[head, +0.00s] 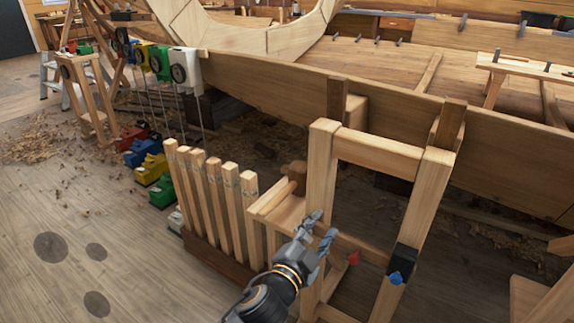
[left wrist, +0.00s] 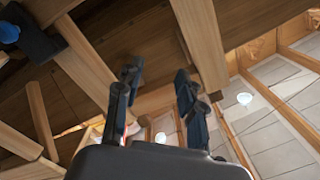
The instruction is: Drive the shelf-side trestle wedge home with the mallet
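The trestle is a pale wooden frame (head: 376,152) standing against the hull planking. A dark brown wedge (head: 336,98) stands upright at its left post, on the shelf side. A second dark wedge (head: 450,122) stands at its right post. A small wooden shelf (head: 274,206) is fixed left of the frame. A brown wooden piece that looks like the mallet (head: 296,173) rests on it, partly behind the left post. My left gripper (head: 321,226) is in front of the left post, below the mallet. In the left wrist view its fingers (left wrist: 156,76) are apart with nothing between them. My right gripper is out of view.
A row of upright pale slats (head: 214,196) stands left of the shelf. A black block with a blue knob (head: 397,277) is on the right post, and a red piece (head: 353,258) is low inside the frame.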

